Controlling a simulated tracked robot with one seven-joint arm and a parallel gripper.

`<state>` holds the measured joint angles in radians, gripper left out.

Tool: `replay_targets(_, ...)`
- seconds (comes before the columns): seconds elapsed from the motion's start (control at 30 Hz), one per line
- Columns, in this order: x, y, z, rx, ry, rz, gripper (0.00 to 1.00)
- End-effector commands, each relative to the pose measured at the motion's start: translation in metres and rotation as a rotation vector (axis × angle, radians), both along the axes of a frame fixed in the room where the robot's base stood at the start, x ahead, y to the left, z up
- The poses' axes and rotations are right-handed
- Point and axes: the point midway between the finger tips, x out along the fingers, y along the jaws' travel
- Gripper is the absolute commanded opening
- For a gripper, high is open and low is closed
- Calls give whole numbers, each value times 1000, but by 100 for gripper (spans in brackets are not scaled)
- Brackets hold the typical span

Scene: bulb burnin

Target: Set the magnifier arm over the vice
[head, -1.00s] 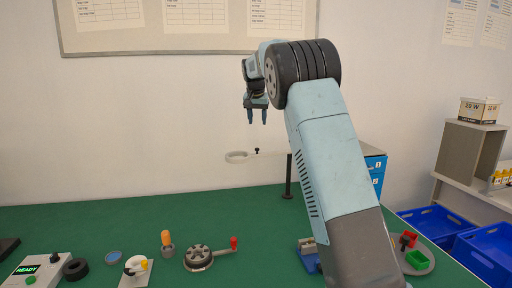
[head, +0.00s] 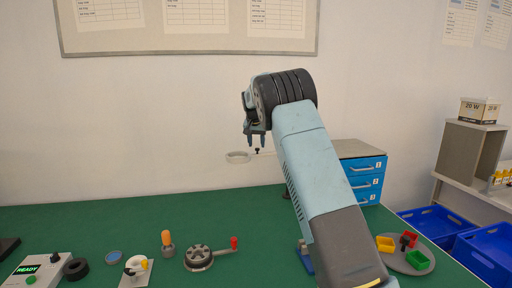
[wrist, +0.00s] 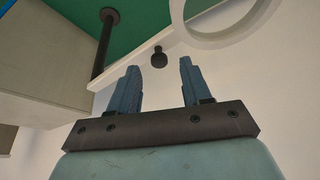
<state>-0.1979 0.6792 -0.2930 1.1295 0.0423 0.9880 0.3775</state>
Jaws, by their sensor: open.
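The magnifier arm is a pale bar with a white ring (head: 238,157) at its left end and a small black knob (head: 257,151) on top, above the green bench. In the wrist view the ring (wrist: 222,22), the knob (wrist: 158,57) and the dark post (wrist: 104,45) show. My gripper (head: 256,143) is open and empty, its fingers pointing down at about the knob in the head view. In the wrist view the knob lies ahead of the gap between the fingertips (wrist: 158,64); no contact shows. The blue vice (head: 306,258) is mostly hidden behind my arm.
A blue drawer unit (head: 362,182) stands behind my arm. A turntable (head: 408,262) with coloured trays is at right. A round fixture with a red-handled crank (head: 200,256), an orange-topped tool (head: 167,242) and a READY box (head: 38,269) stand at the front left.

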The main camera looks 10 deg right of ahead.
Motion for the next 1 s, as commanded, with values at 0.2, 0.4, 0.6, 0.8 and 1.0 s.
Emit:
replay_targets(0.2, 7, -4, -18, 0, 0, 0, 48)
replay_targets(0.4, 8, -4, -22, 0, 0, 0, 48)
replay_targets(0.6, 8, -4, -22, 0, 0, 0, 45)
replay_targets(0.8, 8, -4, -22, 0, 0, 0, 26)
replay_targets(1.0, 8, -4, -22, 0, 0, 0, 7)
